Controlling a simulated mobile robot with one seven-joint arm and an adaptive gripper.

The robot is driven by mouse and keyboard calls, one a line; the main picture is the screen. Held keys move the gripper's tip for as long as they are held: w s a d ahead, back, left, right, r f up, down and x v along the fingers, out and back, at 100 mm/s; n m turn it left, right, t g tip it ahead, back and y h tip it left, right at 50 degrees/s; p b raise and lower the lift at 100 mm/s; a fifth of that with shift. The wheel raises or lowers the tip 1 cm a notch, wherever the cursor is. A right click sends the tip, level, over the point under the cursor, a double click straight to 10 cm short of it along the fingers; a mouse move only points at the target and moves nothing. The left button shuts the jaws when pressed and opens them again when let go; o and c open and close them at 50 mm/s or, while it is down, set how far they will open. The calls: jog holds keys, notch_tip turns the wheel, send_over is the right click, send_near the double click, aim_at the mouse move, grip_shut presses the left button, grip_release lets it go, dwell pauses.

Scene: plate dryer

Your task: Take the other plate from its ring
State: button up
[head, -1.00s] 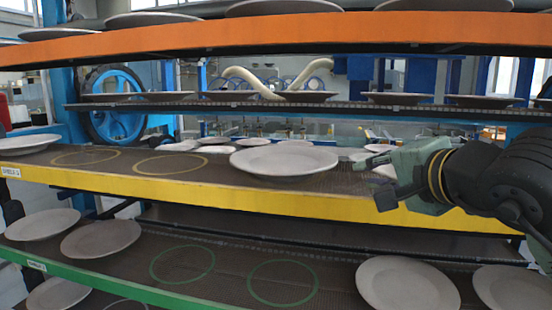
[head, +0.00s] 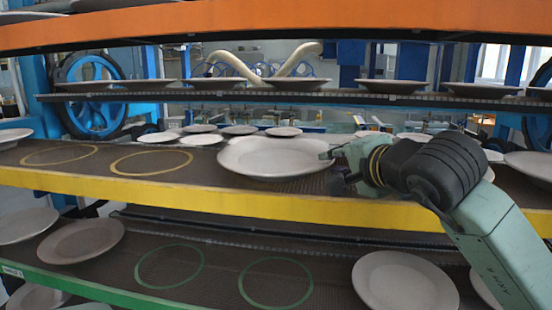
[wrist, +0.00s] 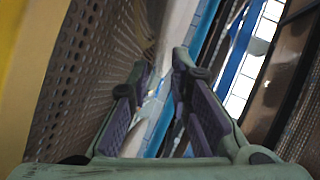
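A pale round plate (head: 268,157) lies flat on the yellow-edged shelf (head: 200,198), in the middle of the head view. Any ring under it is hidden. My gripper (head: 335,168) is over this shelf at the plate's right rim, with its fingers pointing left. In the wrist view my gripper (wrist: 160,70) is open, its two fingers spread. The plate's pale edge (wrist: 176,32) shows ahead, near the fingertips. I cannot tell whether the rim is between them or touched. Two empty yellow rings (head: 59,147) (head: 151,148) are marked to the plate's left.
The orange-edged shelf (head: 250,26) hangs above. The green-edged shelf (head: 75,284) below has plates (head: 405,283) and two empty green rings (head: 168,254) (head: 275,275). More plates (head: 536,165) lie right of my arm. In the wrist view the perforated shelf (wrist: 85,75) is close at left.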

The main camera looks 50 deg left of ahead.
jog(key=p+x, duration=0.1)
jog(key=x, duration=0.3)
jog(key=shift+s, duration=0.1)
jog(key=shift+c, duration=0.5)
grip_shut()
